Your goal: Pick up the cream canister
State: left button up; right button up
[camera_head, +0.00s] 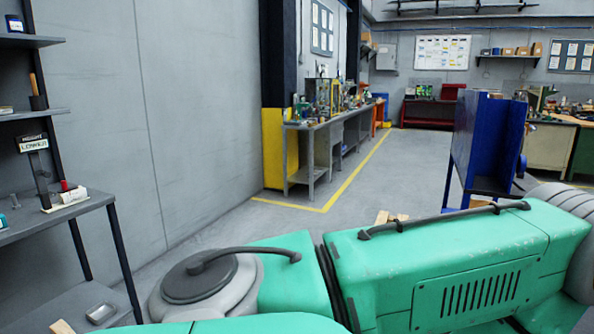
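I cannot make out a cream canister for certain. A small pale item with a red top (66,195) lies on the grey workbench (88,205) at the left; it is too small to identify. A pale tan piece (61,327) shows at the bottom left edge, mostly cut off. Neither of my grippers is in view. Large green and grey parts fill the lower foreground and hide the floor behind them; I cannot tell whether they are mine.
Dark wall shelves (30,41) hang at the left. A metal tray (101,313) lies under the bench. A blue cabinet (488,135) stands right of centre. A cluttered long bench (305,128) runs along the wall. Grey floor by the yellow line (340,195) is clear.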

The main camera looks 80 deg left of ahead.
aim_at(79, 194)
jog(key=u, duration=4)
